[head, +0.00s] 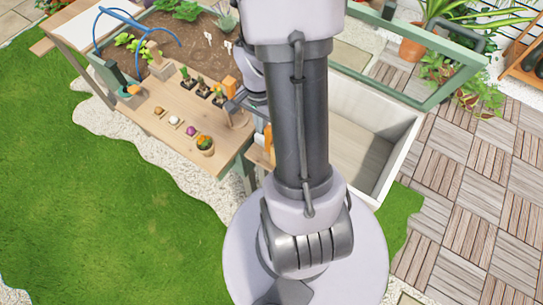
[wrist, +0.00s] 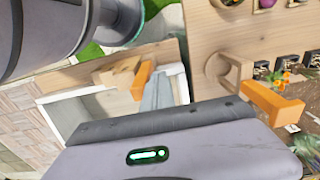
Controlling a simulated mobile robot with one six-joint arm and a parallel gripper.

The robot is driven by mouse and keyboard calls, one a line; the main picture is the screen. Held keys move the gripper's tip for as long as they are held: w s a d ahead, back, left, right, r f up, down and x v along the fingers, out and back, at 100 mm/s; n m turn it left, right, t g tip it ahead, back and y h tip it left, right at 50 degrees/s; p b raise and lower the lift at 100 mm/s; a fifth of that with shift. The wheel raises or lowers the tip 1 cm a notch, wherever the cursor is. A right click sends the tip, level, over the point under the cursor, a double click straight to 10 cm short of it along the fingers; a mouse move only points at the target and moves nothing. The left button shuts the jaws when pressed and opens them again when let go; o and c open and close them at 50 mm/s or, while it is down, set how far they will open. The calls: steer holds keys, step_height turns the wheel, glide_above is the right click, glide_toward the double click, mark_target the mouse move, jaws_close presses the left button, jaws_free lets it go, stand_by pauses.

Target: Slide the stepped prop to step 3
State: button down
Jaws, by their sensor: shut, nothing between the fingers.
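A tan wooden piece with a stepped outline, which looks like the stepped prop (wrist: 118,73), shows left of centre in the wrist view. It lies by the wooden edge of the white-walled box, beside an orange part (wrist: 143,80). I cannot pick the prop out in the head view, where my arm covers that area. My gripper (wrist: 207,98) is over the end of the table, beside the box. It is shut and holds nothing. Its grey body fills the bottom of the wrist view and hides what lies below. A second orange part (wrist: 272,103) shows at right.
The white-walled box (head: 385,150) stands right of my arm, with a green frame (head: 440,97) raised over it. The wooden table (head: 165,100) carries small pots, bulbs and a wooden handled thing (wrist: 228,70). A soil bed (head: 195,45) is behind. Lawn lies left.

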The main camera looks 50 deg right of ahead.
steer(key=shift+s+d+b, duration=0.2)
steer(key=shift+s, duration=2.25)
steer(key=shift+s+d+b, duration=0.15)
steer(key=shift+s+b, duration=0.05)
steer(key=shift+s, duration=2.2)
steer(key=shift+s+f+b, duration=0.1)
steer(key=shift+s+b, duration=0.05)
steer(key=shift+b, duration=0.2)
steer(key=shift+s+d+b, duration=0.1)
steer(key=shift+s+b, duration=0.1)
steer(key=shift+b, duration=0.2)
steer(key=shift+w, duration=1)
step_height(320, 180, up, 8)
steer(key=p, duration=0.6)
steer(key=shift+p, duration=0.35)
